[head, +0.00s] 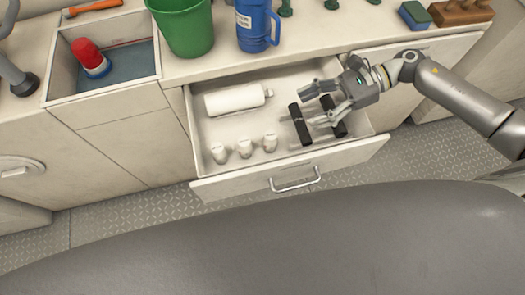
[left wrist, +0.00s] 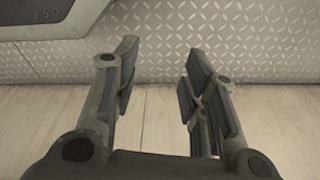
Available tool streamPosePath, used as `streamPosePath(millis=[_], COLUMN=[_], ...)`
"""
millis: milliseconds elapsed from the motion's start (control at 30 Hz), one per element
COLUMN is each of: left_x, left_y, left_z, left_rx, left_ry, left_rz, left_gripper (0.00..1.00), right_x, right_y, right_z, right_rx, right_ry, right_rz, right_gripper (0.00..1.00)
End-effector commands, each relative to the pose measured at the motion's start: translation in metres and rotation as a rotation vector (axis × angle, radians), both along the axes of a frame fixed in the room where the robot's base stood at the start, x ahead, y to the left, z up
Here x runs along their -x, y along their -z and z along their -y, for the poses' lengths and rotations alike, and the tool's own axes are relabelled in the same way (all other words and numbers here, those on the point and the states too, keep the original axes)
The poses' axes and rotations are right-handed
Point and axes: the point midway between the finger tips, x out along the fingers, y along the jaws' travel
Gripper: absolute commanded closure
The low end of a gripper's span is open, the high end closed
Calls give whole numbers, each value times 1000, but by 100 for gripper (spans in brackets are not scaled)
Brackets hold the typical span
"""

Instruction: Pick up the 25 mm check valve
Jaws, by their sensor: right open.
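The open drawer (head: 350,152) holds three small white fittings (head: 244,148) in a row at its front left. No size marking is readable, so I cannot tell which thing is the 25 mm check valve. Two black cylinder-like pieces lie at the drawer's right, a left one (head: 299,124) and a right one (head: 339,129) partly hidden by the gripper. My right gripper (head: 316,106) is open above the black pieces, to the right of the white fittings; contact cannot be told. My left gripper (left wrist: 162,62) is open and empty in the left wrist view.
A white bottle (head: 235,99) lies at the drawer's back left. The counter above carries a green bucket (head: 185,28), a blue jug (head: 254,25) and a blue sponge (head: 414,15). A sink (head: 125,64) with a red-topped item is at left. Patterned floor (head: 140,215) lies below.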

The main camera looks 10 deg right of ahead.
Motion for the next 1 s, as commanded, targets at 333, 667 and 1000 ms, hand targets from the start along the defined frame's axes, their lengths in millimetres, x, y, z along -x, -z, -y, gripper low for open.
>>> streamPosePath(millis=[333,667,1000], left_x=[-32,-29,-22], left_y=[-3,1,12], left_z=[5,5,4], left_rx=[4,3,3], left_ry=[-7,-6,-4], left_rz=[30,26,18], left_gripper=[60,60,60], right_x=[0,1,0], right_y=[61,76,87], right_z=[0,-41,-74], right_rx=[-1,-3,-4], right_ry=[2,0,-1], right_rz=[0,-2,-1], right_gripper=[40,40,40])
